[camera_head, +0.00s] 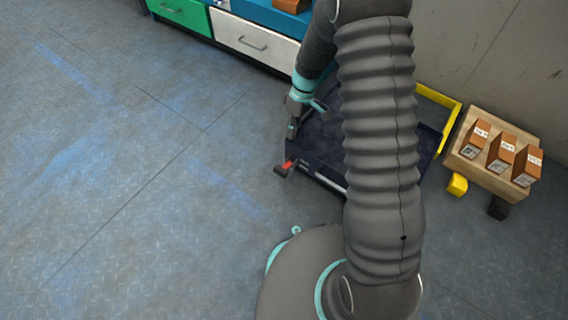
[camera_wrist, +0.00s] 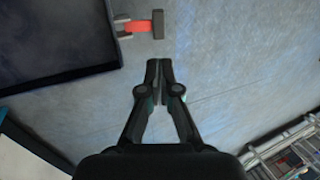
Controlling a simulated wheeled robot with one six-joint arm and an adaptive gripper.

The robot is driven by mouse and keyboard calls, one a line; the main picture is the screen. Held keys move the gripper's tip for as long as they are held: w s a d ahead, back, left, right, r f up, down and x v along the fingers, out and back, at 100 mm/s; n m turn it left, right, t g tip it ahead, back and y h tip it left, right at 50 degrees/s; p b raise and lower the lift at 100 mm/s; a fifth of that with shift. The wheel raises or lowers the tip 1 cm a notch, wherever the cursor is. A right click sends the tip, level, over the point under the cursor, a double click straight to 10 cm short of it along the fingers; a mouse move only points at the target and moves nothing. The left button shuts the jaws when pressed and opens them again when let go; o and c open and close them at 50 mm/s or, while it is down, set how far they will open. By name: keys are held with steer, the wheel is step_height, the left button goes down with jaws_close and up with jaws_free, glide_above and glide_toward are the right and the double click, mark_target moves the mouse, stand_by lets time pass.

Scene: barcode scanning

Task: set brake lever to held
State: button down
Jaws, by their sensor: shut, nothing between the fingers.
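The brake lever (camera_head: 284,168) is a short red bar with a dark end piece, sticking out from the front left corner of a dark cart (camera_head: 320,174). In the wrist view the lever (camera_wrist: 138,26) lies at the top, left of centre, beside the dark tray edge (camera_wrist: 112,42). My gripper (camera_head: 292,132) is just above and behind the lever in the head view. In the wrist view my gripper (camera_wrist: 159,66) has its fingertips together, empty, and apart from the lever. My arm hides much of the cart in the head view.
A yellow frame (camera_head: 447,118) stands at the cart's right. A wooden pallet (camera_head: 486,177) with three orange-brown boxes is farther right. A cabinet with green (camera_head: 182,13) and white (camera_head: 256,38) drawers is at the back. The floor at left is clear.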

mark_target(282, 169)
stand_by(0.3)
steer(key=b+x, duration=0.1)
steer(key=x, duration=1.3)
steer(key=shift+b, duration=0.4)
steer(key=shift+d, duration=0.1)
